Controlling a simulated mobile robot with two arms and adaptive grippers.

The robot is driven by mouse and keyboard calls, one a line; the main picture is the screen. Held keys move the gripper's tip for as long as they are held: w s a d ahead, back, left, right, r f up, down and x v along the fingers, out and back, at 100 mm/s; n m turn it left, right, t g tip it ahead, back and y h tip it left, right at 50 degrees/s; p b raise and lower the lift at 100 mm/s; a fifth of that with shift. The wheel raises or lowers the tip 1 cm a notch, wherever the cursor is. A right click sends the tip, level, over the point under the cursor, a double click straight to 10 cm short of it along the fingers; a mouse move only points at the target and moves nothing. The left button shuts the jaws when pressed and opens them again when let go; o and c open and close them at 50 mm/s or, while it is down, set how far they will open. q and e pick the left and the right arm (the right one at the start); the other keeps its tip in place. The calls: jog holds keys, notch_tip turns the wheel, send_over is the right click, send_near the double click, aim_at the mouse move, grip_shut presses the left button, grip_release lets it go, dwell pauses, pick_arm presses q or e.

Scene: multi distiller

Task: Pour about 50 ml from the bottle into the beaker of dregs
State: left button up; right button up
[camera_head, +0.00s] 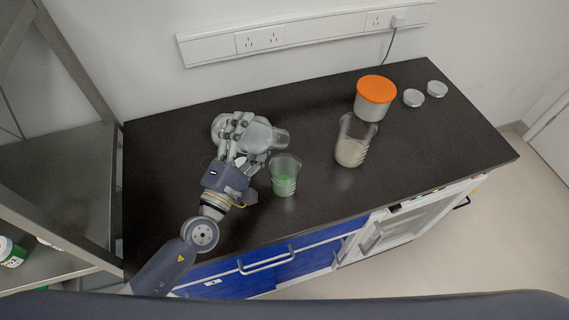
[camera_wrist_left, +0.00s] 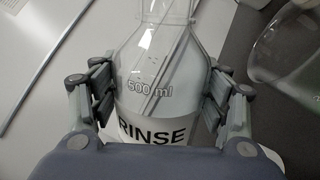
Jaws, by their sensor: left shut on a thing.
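A clear bottle (camera_wrist_left: 160,75) marked "500 ml" with a "RINSE" label sits between the fingers of my left gripper (camera_wrist_left: 160,95). In the head view the bottle (camera_head: 262,136) lies tilted well over, its neck pointing right. My left gripper (camera_head: 238,135) is shut around its body. A beaker with green liquid (camera_head: 284,178) stands on the dark bench just right of and nearer than the bottle's neck. Another beaker with a cream-coloured content (camera_head: 351,150) stands further right. I cannot tell which beaker holds the dregs. My right gripper is not in view.
A white tub with an orange lid (camera_head: 375,95) stands behind the cream beaker. Two round silvery lids (camera_head: 413,97) (camera_head: 437,89) lie to its right. The dark bench top (camera_head: 440,140) is clear at the right. A metal shelf rack (camera_head: 80,150) stands at the left.

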pick_arm(q)
jog(key=shift+w+a+f+m+h+b, duration=0.1)
jog(key=shift+f+m+h+b, duration=0.1)
jog(key=shift+f+m+b, duration=0.35)
jog(key=shift+w+a+f+m+h+b, duration=0.1)
jog(key=shift+f+m+h+b, duration=0.1)
jog(key=shift+m+b, duration=0.5)
dwell(1.9)
jog(key=shift+m, duration=0.75)
dwell(1.7)
